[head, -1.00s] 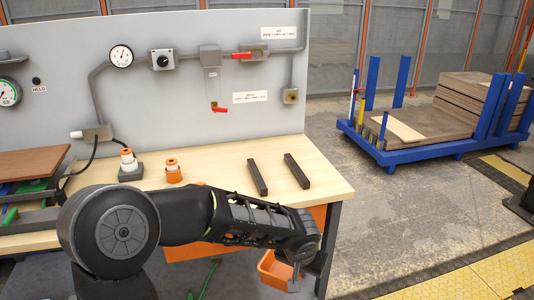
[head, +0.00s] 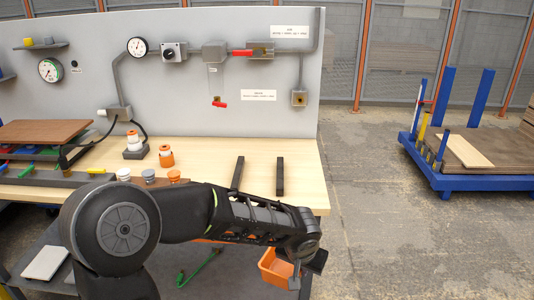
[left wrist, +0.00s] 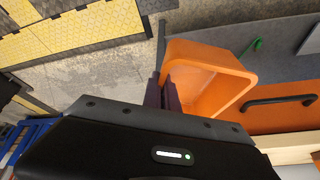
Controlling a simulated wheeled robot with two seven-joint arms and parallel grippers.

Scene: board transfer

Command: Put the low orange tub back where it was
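The low orange tub (head: 275,267) hangs beyond the front right corner of the workbench, below the top's height. My left gripper (head: 295,281) is at its right side in the head view. In the left wrist view, the dark fingers (left wrist: 164,92) are closed on one wall of the orange tub (left wrist: 212,80), whose open inside faces the camera. The tub looks empty. My left arm covers part of the bench front. My right gripper is in neither view.
The wooden workbench top (head: 215,157) carries two dark bars (head: 280,176), and small orange-and-white containers (head: 166,156). A lower grey shelf holds a white board (head: 46,262) and a green-handled item (head: 197,268). A blue cart (head: 470,184) stands right; floor between is clear.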

